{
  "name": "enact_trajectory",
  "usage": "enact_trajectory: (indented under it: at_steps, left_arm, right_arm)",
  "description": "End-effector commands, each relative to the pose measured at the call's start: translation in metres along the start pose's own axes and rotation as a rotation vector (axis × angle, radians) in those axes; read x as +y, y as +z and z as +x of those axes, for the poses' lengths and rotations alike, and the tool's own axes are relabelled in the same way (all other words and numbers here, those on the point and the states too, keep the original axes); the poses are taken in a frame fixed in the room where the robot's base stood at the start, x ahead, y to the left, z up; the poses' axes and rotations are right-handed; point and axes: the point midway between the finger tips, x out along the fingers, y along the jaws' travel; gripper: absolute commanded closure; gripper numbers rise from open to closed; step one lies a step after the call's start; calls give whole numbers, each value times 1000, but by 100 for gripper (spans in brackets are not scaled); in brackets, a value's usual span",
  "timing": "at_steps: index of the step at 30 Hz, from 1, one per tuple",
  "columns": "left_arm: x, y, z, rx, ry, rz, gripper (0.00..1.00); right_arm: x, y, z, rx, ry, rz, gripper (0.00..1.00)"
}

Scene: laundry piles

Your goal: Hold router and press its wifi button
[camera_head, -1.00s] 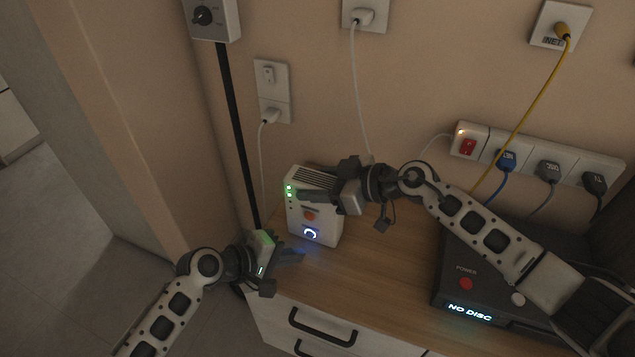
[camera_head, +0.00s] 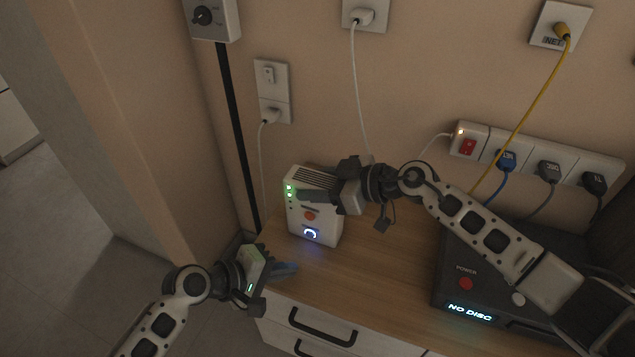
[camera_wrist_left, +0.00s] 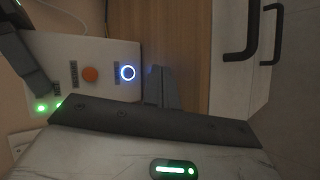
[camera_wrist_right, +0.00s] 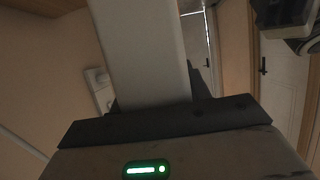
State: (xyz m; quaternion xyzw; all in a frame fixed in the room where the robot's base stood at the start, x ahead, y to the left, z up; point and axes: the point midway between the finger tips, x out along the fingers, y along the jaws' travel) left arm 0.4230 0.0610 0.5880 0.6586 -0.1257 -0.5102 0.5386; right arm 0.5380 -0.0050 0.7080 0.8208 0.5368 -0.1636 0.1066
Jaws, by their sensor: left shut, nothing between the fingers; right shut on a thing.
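The white router (camera_head: 326,226) stands upright on the wooden cabinet top, with green lights, an orange button (camera_head: 310,216) and a blue-ringed button (camera_head: 310,234) on its front. My right gripper (camera_head: 318,196) is shut on the router near its top. The router's white body (camera_wrist_right: 140,50) fills the space between its fingers in the right wrist view. My left gripper (camera_head: 285,269) is shut and empty, low in front of the router and apart from it. In the left wrist view, its fingertips (camera_wrist_left: 160,88) are beside the blue-ringed button (camera_wrist_left: 127,73). Small button labels are hard to read.
A black disc player (camera_head: 500,275) with a red power button is at the right. A power strip (camera_head: 540,158) with several plugs and outlets with cables are on the wall. Drawer handles (camera_head: 322,327) are below the front edge. Bare wood lies between router and player.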

Motion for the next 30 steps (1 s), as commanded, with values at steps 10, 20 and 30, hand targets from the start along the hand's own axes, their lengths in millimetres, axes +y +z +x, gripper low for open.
enact_trajectory:
  at_steps: [10, 20, 30]
  left_arm:
    - [0, 0, 0, 0, 0, 0, 100]
    - [0, 0, 0, 0, 0, 0, 100]
    - [0, 0, 0, 0, 0, 0, 100]
  right_arm:
    - [0, 0, 0, 1, 0, 0, 84]
    - [0, 0, 0, 1, 0, 0, 27]
    - [1, 1, -30, -3, 3, -2, 27]
